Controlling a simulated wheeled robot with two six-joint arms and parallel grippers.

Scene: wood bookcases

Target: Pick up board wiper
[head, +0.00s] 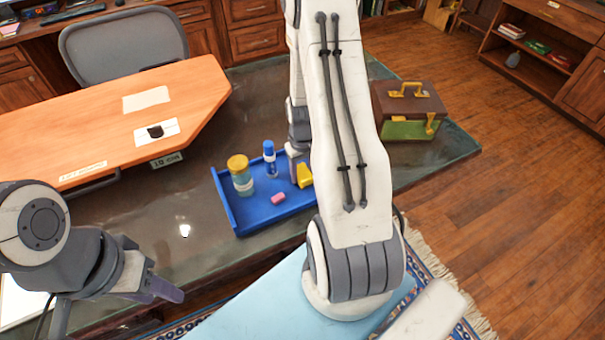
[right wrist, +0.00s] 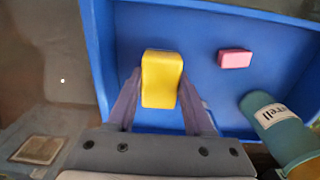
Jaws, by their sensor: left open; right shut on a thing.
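The board wiper (right wrist: 161,80) is a yellow block in the right wrist view, between the two fingers of my right gripper (right wrist: 160,98). The gripper is shut on it, over the blue tray (right wrist: 102,50). In the head view the yellow wiper (head: 304,175) shows at the tray's right part, partly hidden by my right arm. I cannot tell whether it touches the tray floor. My left gripper (head: 165,285) is open and empty at the lower left of the head view, apart from the tray.
The tray also holds a pink eraser (head: 278,198), a yellow-lidded jar (head: 240,175) and a blue bottle (head: 269,158). A brown and green case (head: 408,112) stands on the dark table at right. An orange board (head: 110,115) lies at left.

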